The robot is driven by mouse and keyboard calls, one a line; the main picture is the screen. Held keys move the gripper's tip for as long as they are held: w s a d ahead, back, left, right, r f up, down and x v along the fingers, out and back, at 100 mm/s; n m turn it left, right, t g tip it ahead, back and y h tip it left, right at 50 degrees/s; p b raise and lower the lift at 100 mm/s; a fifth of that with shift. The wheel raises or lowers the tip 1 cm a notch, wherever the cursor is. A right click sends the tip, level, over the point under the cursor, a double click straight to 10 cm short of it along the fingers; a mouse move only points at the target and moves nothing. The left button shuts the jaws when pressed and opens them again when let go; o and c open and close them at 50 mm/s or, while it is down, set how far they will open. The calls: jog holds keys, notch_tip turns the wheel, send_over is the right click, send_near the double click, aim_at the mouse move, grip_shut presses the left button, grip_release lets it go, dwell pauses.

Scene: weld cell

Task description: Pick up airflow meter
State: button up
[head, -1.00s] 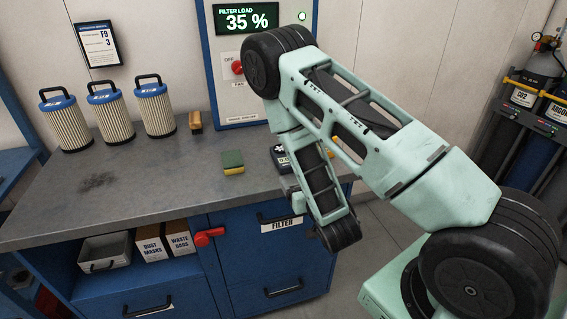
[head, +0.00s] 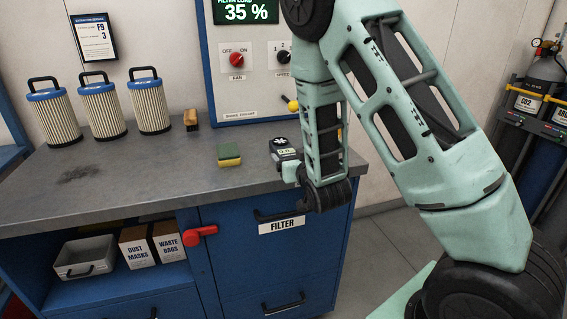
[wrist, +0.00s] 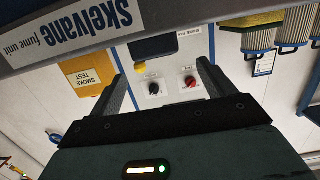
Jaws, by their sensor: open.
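The airflow meter (head: 284,150) is a small dark device with a pale display and a round fan-like top. It sits on the grey bench (head: 130,192) near its right front corner in the head view. My gripper (head: 291,172) is at the bench's front edge, just in front of and below the meter, and its tips are partly hidden. In the wrist view my gripper (wrist: 160,78) is open, with nothing held between its fingers. A dark block (wrist: 154,47) shows beyond them and may be the meter; this view is upside down.
A green and yellow sponge (head: 229,155) lies left of the meter. A brush (head: 191,119) and several filters (head: 151,105) stand behind. A control panel (head: 251,70) rises at the back. The middle bench top is clear.

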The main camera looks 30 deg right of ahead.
aim_at(284, 147)
jog(key=shift+p+x, duration=0.65)
jog(key=shift+x, duration=0.45)
jog(key=shift+f+p+x, duration=0.1)
jog(key=shift+p+x, duration=0.3)
jog(key=shift+x, duration=1)
jog(key=shift+f+p+x, duration=0.15)
jog(key=shift+p+x, duration=0.25)
jog(key=shift+x, duration=1)
jog(key=shift+s+d, duration=0.1)
jog(key=c, duration=1.2)
